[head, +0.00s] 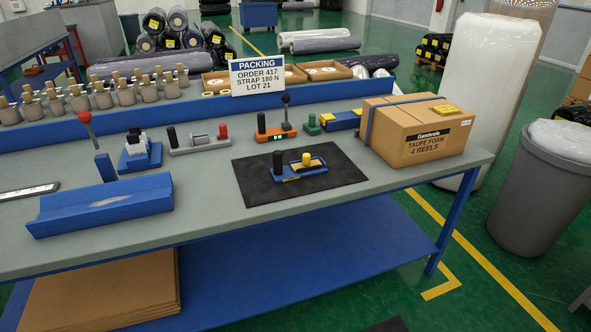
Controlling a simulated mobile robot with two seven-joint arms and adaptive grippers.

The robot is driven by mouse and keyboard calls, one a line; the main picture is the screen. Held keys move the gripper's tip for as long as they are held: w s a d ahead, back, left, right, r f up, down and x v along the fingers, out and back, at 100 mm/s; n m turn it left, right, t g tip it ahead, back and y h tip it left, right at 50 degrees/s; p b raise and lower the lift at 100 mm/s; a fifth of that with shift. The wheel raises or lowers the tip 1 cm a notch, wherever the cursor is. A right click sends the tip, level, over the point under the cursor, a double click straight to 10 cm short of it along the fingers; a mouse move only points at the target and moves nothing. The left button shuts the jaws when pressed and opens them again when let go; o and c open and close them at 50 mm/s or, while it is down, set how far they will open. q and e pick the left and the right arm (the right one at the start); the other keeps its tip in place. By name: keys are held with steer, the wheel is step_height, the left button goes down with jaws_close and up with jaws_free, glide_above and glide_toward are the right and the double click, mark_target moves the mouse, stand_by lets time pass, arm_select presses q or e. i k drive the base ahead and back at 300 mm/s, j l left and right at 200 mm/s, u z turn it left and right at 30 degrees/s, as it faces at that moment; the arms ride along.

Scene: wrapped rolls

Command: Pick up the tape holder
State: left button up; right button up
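Several hand tools stand on the grey packing table (400,180), and I cannot tell for sure which is the tape holder. A low blue tool (299,171) with a black grip and a yellow knob lies on the black mat (252,188). A blue holder (135,157) with a whitish part on top stands at the left, behind the blue trough (100,207). A grey tool (199,144) with black and red grips and an orange tool (275,133) with a black grip stand further back. Neither of my grippers is in view.
A strapped cardboard box (412,135) stands at the table's right end. A lever with a red knob (84,117) rises at the left. A packing sign (257,77) stands on the blue back ledge. The front right of the table is clear.

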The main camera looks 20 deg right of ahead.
mark_target(279, 172)
steer(key=i+l, duration=1.3)
steer(key=l, duration=0.2)
steer(key=k, duration=0.5)
steer(key=i, duration=0.5)
